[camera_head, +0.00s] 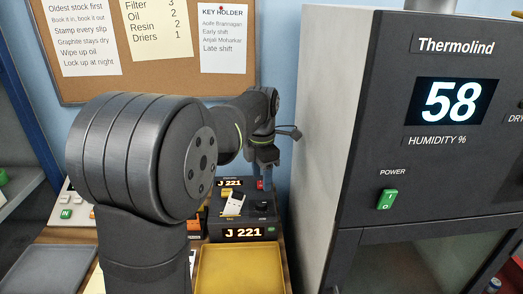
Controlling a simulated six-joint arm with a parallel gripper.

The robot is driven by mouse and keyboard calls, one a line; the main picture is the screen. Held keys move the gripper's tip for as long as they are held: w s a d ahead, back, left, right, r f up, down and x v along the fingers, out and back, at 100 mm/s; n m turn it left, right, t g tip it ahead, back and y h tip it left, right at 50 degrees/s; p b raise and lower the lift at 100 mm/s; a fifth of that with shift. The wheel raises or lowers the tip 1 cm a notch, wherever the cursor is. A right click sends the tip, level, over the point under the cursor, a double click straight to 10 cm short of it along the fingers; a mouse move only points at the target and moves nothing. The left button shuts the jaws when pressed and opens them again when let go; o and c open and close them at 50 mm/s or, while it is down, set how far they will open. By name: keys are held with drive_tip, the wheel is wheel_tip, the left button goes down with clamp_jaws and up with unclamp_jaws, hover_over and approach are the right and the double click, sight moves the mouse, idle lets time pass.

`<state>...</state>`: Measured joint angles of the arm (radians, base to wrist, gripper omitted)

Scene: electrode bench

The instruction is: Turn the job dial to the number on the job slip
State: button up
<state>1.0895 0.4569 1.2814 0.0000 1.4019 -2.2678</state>
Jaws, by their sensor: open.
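A dark box (230,220) stands on the bench, left of the large grey cabinet. Its lit front display reads "J 221" (242,232), and a similar "J 221" panel (230,183) shows behind it. A round black knob (264,207), which looks like a dial, sits on the box's right side; its pointer is too small to read. A small white piece (234,203) leans on the box; I cannot tell if it is the job slip. My gripper (264,168) points down behind the knob, above a small red part (260,185). It is open; its fingers are barely visible.
A yellow tray (240,268) lies in front of the box. The grey cabinet (338,120), showing 58 humidity, rises close on the right. A grey tray (48,270) is at left. A pinboard (180,85) hangs behind. My arm hides the bench's middle.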

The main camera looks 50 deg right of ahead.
wheel_tip(320, 180, up, 9)
hover_over(261, 203)
drive_tip(key=shift+d+f, duration=0.1)
drive_tip(key=shift+f, duration=0.05)
idle(0.5)
wheel_tip(261, 203, down, 18)
drive_tip(key=shift+r, duration=0.2)
idle(0.4)
